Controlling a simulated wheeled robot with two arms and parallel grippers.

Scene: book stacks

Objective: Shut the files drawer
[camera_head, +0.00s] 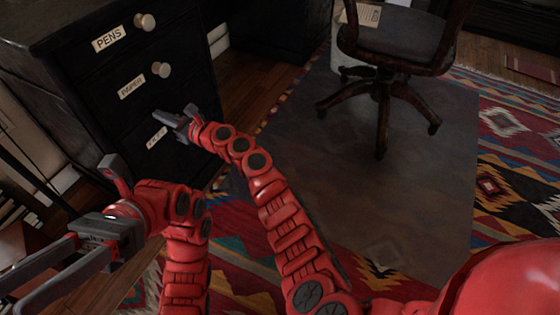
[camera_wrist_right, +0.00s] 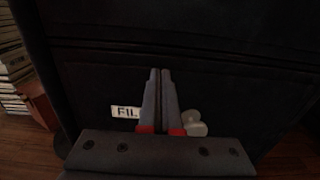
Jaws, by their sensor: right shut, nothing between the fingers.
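The files drawer (camera_head: 182,160) is the lowest drawer of a black cabinet. Its front looks about flush with the drawers above; a small gap cannot be ruled out. Its white label shows partly, reading "FIL" in the right wrist view (camera_wrist_right: 126,112), beside a pale round knob (camera_wrist_right: 195,124). My right gripper (camera_head: 166,118) is shut and empty, its fingertips pointing at this drawer front; it also shows in the right wrist view (camera_wrist_right: 160,75). Whether it touches is unclear. My left gripper (camera_head: 25,290) is at the lower left, its long fingers apart, with nothing between them.
Above are the expenses drawer (camera_head: 132,86) and the pens drawer (camera_head: 110,38), both looking closed. A wheeled chair (camera_head: 385,85) stands on a grey mat (camera_head: 420,190) to the right. A patterned rug (camera_head: 515,200) lies around it. Books (camera_wrist_right: 12,75) show at the left of the wrist view.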

